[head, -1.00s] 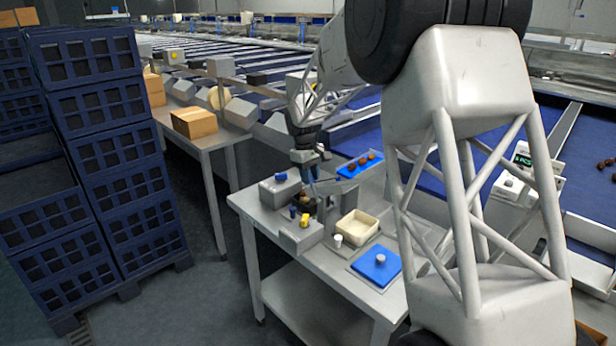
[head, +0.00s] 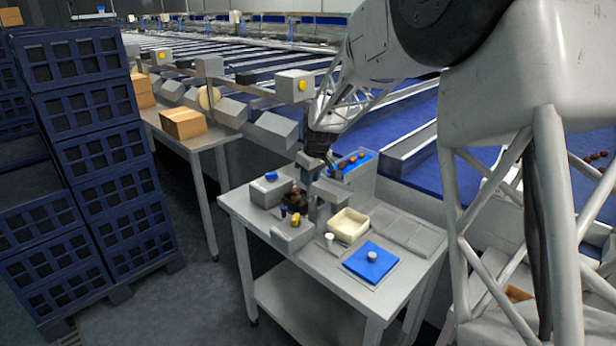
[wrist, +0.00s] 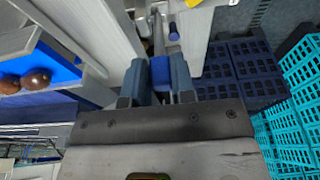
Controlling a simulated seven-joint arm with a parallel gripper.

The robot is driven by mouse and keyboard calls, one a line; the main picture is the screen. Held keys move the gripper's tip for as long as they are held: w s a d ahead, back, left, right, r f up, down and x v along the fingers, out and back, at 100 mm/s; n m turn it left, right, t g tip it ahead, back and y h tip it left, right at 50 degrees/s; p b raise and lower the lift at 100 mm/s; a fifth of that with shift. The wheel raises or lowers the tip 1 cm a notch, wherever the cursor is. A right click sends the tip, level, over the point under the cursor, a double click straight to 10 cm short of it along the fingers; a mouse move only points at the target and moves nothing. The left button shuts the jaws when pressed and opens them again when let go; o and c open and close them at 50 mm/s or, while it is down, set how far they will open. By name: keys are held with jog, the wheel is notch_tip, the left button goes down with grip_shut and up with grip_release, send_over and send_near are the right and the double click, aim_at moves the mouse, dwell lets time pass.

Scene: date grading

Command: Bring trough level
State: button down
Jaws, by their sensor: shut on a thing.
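The trough (head: 365,163), blue-lined with brown dates on it, is at the back of the steel table; its blue floor (wrist: 58,68) also shows at the left of the wrist view. I cannot tell surely whether it is level. My gripper (wrist: 160,80) is shut on a blue handle (wrist: 160,68) at the end of a grey rod (wrist: 157,35). In the head view my gripper (head: 316,172) is just left of the trough and partly covers it. The handle is hidden there.
A cream bin (head: 348,226) and a blue lid with a white knob (head: 370,263) lie to the right on the table (head: 300,300). A grey box with a yellow knob (head: 293,236) stands in front. Stacked blue crates (head: 100,150) stand left.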

jog(key=shift+s+d+f, duration=0.15)
dwell(0.3)
jog(key=c, duration=1)
grip_release()
jog(key=shift+o, duration=0.2)
jog(key=v, duration=0.8)
